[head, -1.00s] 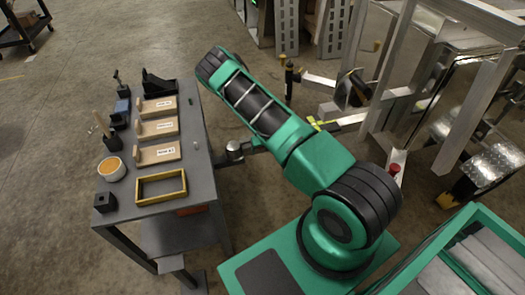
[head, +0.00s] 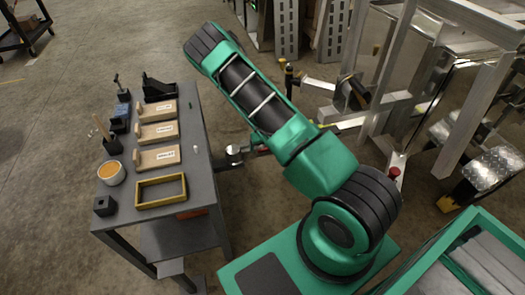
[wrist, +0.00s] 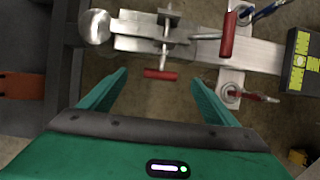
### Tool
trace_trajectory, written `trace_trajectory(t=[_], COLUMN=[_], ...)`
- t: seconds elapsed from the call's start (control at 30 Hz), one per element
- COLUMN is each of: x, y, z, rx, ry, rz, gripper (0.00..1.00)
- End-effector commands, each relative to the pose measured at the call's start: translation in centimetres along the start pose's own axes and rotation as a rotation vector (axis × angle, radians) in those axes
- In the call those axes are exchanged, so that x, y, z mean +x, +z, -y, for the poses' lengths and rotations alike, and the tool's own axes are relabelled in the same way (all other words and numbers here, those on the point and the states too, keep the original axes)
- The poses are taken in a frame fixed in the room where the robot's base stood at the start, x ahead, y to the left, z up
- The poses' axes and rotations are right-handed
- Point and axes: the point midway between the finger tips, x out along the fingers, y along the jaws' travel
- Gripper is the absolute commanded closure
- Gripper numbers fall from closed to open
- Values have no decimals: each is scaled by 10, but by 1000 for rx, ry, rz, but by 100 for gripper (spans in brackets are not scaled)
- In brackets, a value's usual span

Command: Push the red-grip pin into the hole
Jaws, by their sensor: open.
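In the wrist view my gripper (wrist: 158,90) is open, its two green fingers apart with nothing between their tips. Just ahead of the gap is a red crossbar grip (wrist: 160,74) on a short metal stem that runs up to the bright metal coupler (wrist: 135,35). A second red grip (wrist: 228,36) stands upright in the picture, on a thin metal shaft right of the coupler. A third red-handled piece (wrist: 262,98) lies lower right beside a metal ring. I cannot tell which red grip belongs to the pin, nor see the hole clearly. My arm hides the gripper in the head view.
A grey workbench (head: 203,165) stands left, holding wooden blocks, a yellow frame (head: 161,190) and a cup (head: 111,172). The coupler's rounded end (head: 234,152) is close to its right edge. Aluminium trailer framing (head: 398,75) fills the upper right. A yellow-marked block (wrist: 302,65) sits right.

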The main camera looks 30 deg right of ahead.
Motion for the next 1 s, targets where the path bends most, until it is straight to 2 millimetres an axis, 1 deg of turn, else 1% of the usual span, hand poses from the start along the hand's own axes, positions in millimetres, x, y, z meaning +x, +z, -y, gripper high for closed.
trace_trajectory(t=[0.03, 0.1, 0.2, 0.5, 0.53, 0.57, 0.6, 0.67, 0.7, 0.77, 0.8, 0.87, 0.97, 1.0], x=[-6, -12, -17, -19, -19, -19, -20, -23, -28, -38, -47, -64, -98, -112], y=[0, 0, 0, -1, -1, -1, 0, 1, 3, 7, 10, 15, 21, 23], z=[0, 0, 0, 1, 1, 1, 1, 1, 2, 3, 5, 7, 12, 14], rx=[1, 2, 1, 1, 1, 1, 6, 27, 54, 115, 170, 274, 480, 565], ry=[0, 0, -1, -1, -1, -1, -1, -2, -2, -5, -8, -11, -23, -28], rz=[0, 0, -1, -2, -2, -2, -2, -4, -5, -10, -14, -24, -46, -55], gripper=[18, 18, 18, 18, 20, 27, 37, 51, 61, 75, 84, 99, 100, 100])
